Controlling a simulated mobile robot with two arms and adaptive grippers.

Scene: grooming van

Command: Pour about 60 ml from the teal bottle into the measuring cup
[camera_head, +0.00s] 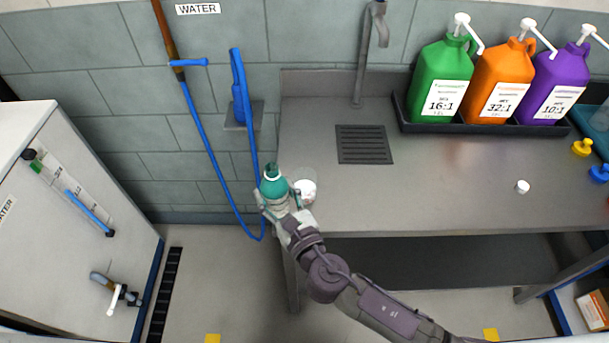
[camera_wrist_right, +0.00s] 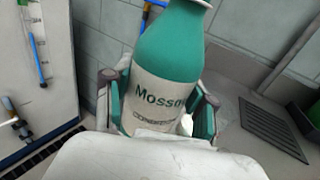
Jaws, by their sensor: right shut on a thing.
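The teal bottle (camera_head: 273,182) has a pale label and is in my right gripper (camera_head: 280,207), at the front left corner of the counter. In the right wrist view the bottle (camera_wrist_right: 170,55) stands between the two fingers, which are shut on its labelled body. It looks close to upright; its mouth is cut off at the top of that view. A small clear and white vessel, which looks like the measuring cup (camera_head: 306,188), stands on the counter just right of the bottle. The gripper and bottle partly hide it, and its contents cannot be read. My left gripper is out of view.
Green (camera_head: 441,82), orange (camera_head: 498,80) and purple (camera_head: 556,85) pump jugs stand in a dark tray at the back right. A tap (camera_head: 361,50) and drain grate (camera_head: 364,145) are behind. A blue hose (camera_head: 206,140) hangs left.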

